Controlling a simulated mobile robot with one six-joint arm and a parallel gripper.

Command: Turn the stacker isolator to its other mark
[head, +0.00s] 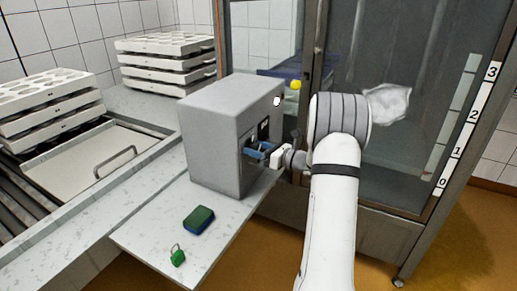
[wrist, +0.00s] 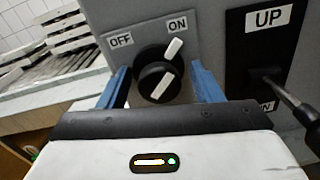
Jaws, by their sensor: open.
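The stacker isolator is a round black knob (wrist: 158,75) with a white pointer bar, on the front of a grey box (head: 212,135). In the wrist view its plate has OFF at upper left and ON at upper right. The pointer slants up to the right, toward ON. My gripper (wrist: 160,88) is open, with one blue finger on each side of the knob; I cannot tell whether either finger touches it. In the head view my gripper (head: 262,151) is at the box's front face, and the knob is hidden there.
A black UP switch plate (wrist: 262,55) with a lever sits just right of the knob. A green-and-blue block (head: 198,220) and a green padlock (head: 177,257) lie on the shelf. White mould stacks (head: 165,62) stand behind left. A glazed cabinet (head: 430,100) stands right.

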